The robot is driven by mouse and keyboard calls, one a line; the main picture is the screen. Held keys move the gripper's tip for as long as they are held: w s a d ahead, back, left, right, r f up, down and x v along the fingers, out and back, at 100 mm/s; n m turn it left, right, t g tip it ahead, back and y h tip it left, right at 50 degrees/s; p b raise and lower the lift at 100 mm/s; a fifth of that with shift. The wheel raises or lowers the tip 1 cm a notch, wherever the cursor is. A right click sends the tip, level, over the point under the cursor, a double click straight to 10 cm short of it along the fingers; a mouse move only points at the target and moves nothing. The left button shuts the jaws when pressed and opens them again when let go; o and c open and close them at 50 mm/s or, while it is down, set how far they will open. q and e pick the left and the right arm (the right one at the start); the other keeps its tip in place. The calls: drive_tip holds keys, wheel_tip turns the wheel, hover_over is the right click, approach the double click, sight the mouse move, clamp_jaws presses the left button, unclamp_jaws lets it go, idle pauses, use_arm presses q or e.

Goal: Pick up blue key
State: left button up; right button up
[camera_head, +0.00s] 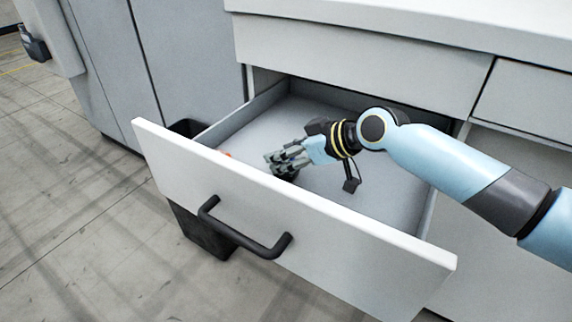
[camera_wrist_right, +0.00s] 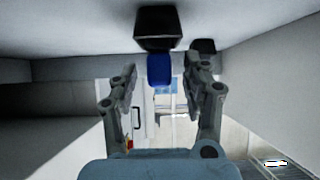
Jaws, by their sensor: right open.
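The open drawer (camera_head: 300,228) holds my right gripper (camera_head: 277,162), which reaches in from the right, low over the drawer floor. In the right wrist view my right gripper (camera_wrist_right: 162,88) is open, with its two fingers apart. A small blue piece (camera_wrist_right: 159,70), which looks like the blue key, lies between the fingers in that view. It adjoins a black block (camera_wrist_right: 157,28); I cannot tell whether they are joined. In the head view the blue piece is hidden, and only a dark shape (camera_head: 287,174) shows under the fingers. My left gripper is not in view.
A second dark object (camera_wrist_right: 203,47) is beside the black block. A small orange bit (camera_head: 228,154) shows behind the drawer front. The drawer front has a black handle (camera_head: 245,232). A white counter (camera_head: 430,22) overhangs the drawer's back. The drawer floor is mostly bare.

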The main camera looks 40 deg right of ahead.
drive_tip(key=shift+c, duration=0.4)
clamp_jaws()
drive_tip(key=shift+r, duration=0.1)
